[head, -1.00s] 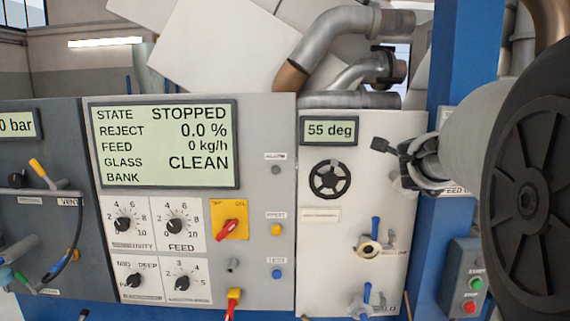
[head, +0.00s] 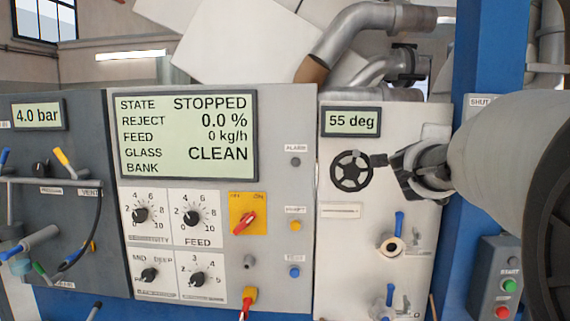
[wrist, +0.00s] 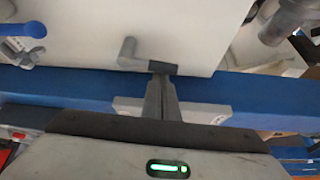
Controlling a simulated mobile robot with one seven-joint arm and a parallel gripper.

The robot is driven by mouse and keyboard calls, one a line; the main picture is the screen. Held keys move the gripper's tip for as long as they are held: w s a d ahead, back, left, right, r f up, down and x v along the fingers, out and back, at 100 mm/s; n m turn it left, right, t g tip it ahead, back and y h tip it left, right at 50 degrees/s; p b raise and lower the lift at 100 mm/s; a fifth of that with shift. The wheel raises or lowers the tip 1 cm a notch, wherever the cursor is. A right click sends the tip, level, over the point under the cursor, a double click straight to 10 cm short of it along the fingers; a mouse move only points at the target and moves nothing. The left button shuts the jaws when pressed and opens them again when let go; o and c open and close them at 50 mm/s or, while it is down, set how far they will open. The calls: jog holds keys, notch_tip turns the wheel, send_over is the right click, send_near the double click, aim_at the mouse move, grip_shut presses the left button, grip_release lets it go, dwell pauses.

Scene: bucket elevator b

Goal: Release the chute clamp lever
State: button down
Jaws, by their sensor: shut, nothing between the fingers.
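The lever (wrist: 128,48) shows in the wrist view as a grey bent rod on the white panel, close to the panel's edge. A short dark piece (wrist: 164,68) lies at its end, right at the fingertips. My gripper (wrist: 161,84) is shut, its grey fingers at or very near that piece; I cannot tell whether they touch. In the head view my gripper (head: 402,170) is in front of the white chute panel (head: 340,275), right of the black handwheel (head: 351,171). It covers part of the panel there, and the lever cannot be made out clearly.
Blue-handled valves (head: 394,238) sit lower on the white panel. A display (head: 351,121) above reads 55 deg. A blue column (head: 478,70) and a start/stop box (head: 497,280) stand at the right. The main screen (head: 187,135) reads STOPPED.

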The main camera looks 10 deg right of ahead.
jog(key=a+n+t+b, duration=0.1)
jog(key=n+b, duration=0.2)
jog(key=b, duration=0.1)
jog(key=a+n+t+h+b, duration=0.1)
jog(key=a+n+b, duration=0.1)
jog(key=b, duration=0.2)
jog(key=a+n+t+b, duration=0.1)
jog(key=n+t+b, duration=0.1)
jog(key=n+b, duration=0.1)
jog(key=shift+w+a+f+n+h+b, duration=0.2)
jog(key=shift+w+n+h+b, duration=0.15)
jog(key=shift+b, duration=0.5)
jog(key=shift+w+t, duration=0.1)
jog(key=shift+t, duration=0.2)
jog(key=shift+f, duration=0.2)
